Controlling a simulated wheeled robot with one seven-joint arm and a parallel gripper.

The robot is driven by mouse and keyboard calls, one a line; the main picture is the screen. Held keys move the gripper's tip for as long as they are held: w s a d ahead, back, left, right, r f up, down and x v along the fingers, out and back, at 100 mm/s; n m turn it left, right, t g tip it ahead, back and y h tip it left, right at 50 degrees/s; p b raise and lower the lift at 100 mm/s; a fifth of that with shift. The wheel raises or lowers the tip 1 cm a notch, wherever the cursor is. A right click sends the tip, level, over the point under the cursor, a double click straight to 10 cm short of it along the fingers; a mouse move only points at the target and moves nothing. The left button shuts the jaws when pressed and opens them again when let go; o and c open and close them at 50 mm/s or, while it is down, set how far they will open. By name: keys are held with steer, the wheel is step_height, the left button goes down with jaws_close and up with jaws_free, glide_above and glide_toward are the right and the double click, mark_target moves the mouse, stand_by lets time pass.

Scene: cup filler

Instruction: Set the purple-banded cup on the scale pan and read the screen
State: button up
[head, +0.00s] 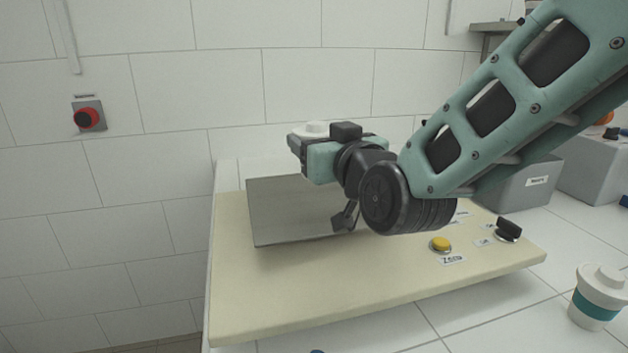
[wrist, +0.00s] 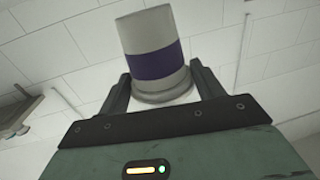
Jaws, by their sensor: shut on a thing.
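The purple-banded cup (wrist: 155,50) is held between the two fingers of my gripper (wrist: 160,82) in the wrist view. In the head view my gripper (head: 305,148) is above the scale pan (head: 285,222), a flat grey plate on the cream scale body (head: 300,290). Only a white round top of the cup (head: 314,128) shows above the gripper there; its band is hidden. The bare part of the pan in view is empty. No screen is visible, and my arm covers part of the scale's right side.
A yellow Zero button (head: 441,243) and a black knob (head: 508,229) sit on the scale's right side. A teal-banded cup (head: 597,297) stands at right on the tiled counter. Grey boxes (head: 527,186) stand behind my arm. A red button (head: 88,118) is on the left wall.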

steer(key=shift+f, duration=2.75)
